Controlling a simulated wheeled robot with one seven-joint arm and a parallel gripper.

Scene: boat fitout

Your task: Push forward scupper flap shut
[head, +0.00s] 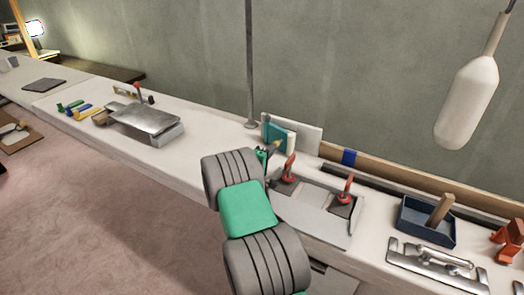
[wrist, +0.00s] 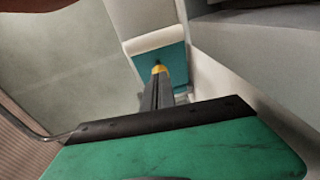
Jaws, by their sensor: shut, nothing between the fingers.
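A teal panel, which looks like the scupper flap (head: 276,133), stands at a white upright board (head: 307,137) at the back of the bench. In the head view it appears angled out from the board. In the wrist view the teal flap (wrist: 176,58) lies straight beyond my fingers, below a white rounded edge. My gripper (head: 277,144) is shut and empty, its yellow tip pointing at the flap. In the wrist view the gripper tip (wrist: 158,69) overlaps the teal face. I cannot tell whether it touches. My arm hides part of the bench below.
A fixture with red-handled clamps (head: 318,213) stands just right of my gripper. A blue tray (head: 418,224) and a white hanging fender (head: 467,103) are farther right. A metal-topped box (head: 145,119) is left; bench between is clear.

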